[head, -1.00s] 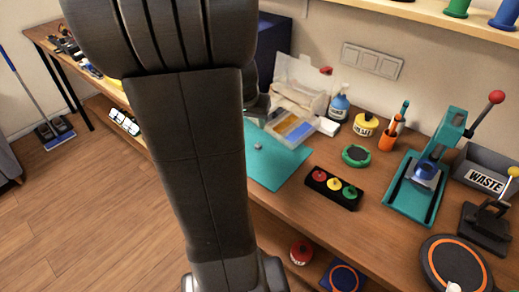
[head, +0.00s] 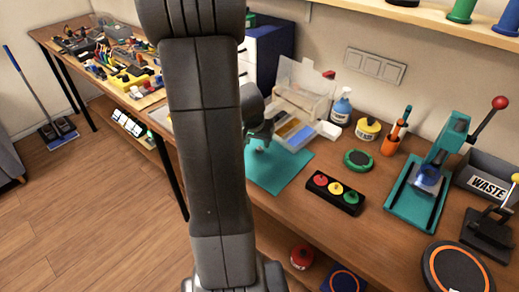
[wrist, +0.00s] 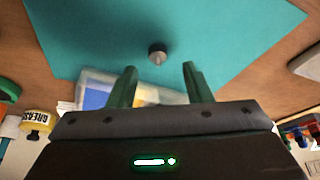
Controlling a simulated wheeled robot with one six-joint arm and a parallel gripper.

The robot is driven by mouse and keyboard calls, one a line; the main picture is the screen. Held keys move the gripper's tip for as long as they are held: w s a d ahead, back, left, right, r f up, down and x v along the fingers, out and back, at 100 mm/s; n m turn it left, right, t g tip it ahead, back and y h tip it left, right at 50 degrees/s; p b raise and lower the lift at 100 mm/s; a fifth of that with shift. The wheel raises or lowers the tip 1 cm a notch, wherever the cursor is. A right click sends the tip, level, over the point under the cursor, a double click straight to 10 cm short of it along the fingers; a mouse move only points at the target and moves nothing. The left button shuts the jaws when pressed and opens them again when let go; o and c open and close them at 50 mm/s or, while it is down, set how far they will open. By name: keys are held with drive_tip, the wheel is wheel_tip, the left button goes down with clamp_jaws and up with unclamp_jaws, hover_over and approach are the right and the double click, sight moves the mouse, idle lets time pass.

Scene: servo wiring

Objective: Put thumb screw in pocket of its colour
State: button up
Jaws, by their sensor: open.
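A small thumb screw (wrist: 157,52) with a dark grey knurled rim and a paler centre lies on the teal mat (wrist: 215,30). In the wrist view it is just beyond and between the tips of my gripper (wrist: 160,69), which is open and empty. In the head view my gripper (head: 259,135) is low over the mat (head: 283,173), close to the screw's place. A clear-lidded case (head: 312,128) behind the mat has blue and orange-yellow pockets. It also shows blurred behind my fingers in the wrist view (wrist: 95,98). Its other pockets are partly hidden by my arm.
A black block with red, yellow and green knobs (head: 335,193) stands right of the mat. My arm hides part of the bench.

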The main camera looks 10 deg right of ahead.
sight(259, 149)
drive_tip(key=shift+x, duration=1.7)
drive_tip(key=shift+d, duration=0.1)
drive_tip(key=shift+c, duration=0.3)
clamp_jaws()
drive_tip(key=shift+r, duration=0.1)
